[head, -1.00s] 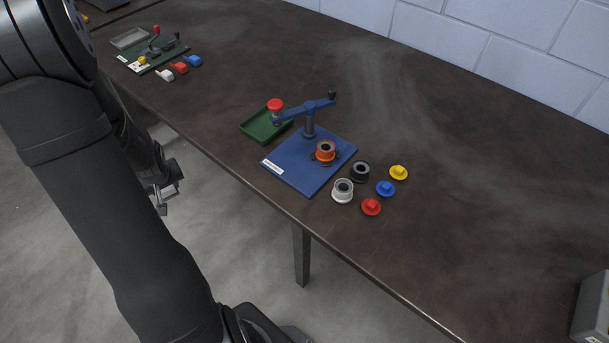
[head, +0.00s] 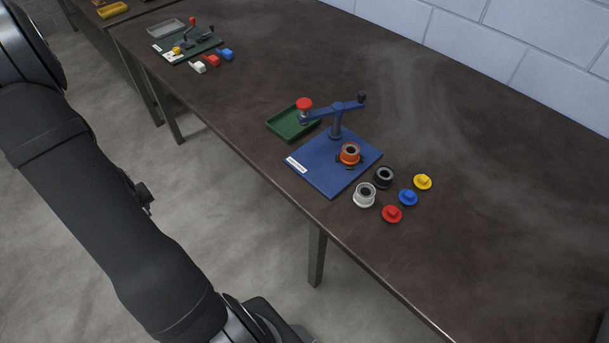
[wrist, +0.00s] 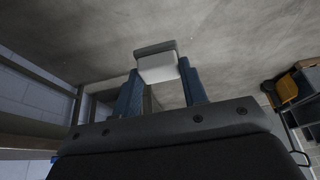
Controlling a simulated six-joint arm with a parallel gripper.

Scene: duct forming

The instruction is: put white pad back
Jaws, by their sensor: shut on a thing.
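My gripper (wrist: 160,68) shows in the wrist view with its two blue fingers shut on a pale block, white on one face and grey on the other, which looks like a white pad (wrist: 157,72). It is held in the air over grey floor. In the head view the gripper is hidden behind my arm. Another white piece (head: 198,67) lies on the table before a green board (head: 187,46), beside a red piece (head: 212,61) and a blue piece (head: 226,54).
A blue board (head: 325,175) with a lever press carries an orange ring (head: 349,153). A green tray (head: 291,123), white and black rings and red, blue and yellow knobs are around it. The table's (head: 500,220) right part is clear. A yellow bin (wrist: 284,88) shows in the wrist view.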

